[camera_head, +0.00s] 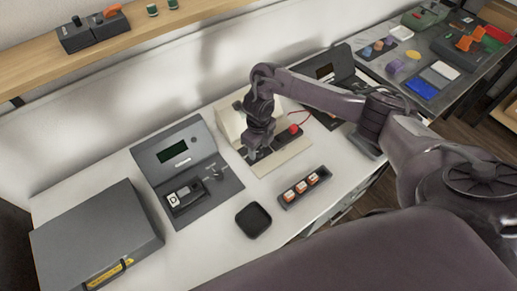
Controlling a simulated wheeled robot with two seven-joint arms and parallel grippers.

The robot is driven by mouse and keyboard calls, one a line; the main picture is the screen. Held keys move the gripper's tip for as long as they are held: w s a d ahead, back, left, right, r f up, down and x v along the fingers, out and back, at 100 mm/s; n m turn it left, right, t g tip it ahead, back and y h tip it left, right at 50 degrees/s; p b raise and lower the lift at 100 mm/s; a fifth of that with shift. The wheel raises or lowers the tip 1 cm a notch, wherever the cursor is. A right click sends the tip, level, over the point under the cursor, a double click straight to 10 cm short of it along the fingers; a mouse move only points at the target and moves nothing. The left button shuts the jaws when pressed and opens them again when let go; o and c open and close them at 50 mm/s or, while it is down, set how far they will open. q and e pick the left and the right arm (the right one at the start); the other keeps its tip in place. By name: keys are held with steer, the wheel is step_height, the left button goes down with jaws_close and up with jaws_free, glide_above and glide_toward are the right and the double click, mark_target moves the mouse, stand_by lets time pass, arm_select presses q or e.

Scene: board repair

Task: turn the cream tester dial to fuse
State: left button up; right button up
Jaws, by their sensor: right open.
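The cream tester (292,161) stands at the middle of the white bench, with an upright cream back panel and a flat base. A dark strip lies on its base, with a red knob or button (293,129) at its right end and a red lead nearby. My right gripper (251,154) points down over the left part of this base and is open. It covers that part of the tester, so the dial and its setting cannot be made out. I cannot tell whether the fingers touch anything. My left gripper is not in view.
A grey tester (175,151) with a screen stands left of the cream one, and a dark case (95,235) lies at far left. A black tray (253,219) and a holder with orange-and-white parts (305,188) lie in front. Another dark unit (337,70) stands behind my right arm.

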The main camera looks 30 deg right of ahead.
steer(key=shift+f, duration=0.5)
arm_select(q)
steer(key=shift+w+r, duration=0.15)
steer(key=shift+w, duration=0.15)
arm_select(e)
steer(key=c, duration=1)
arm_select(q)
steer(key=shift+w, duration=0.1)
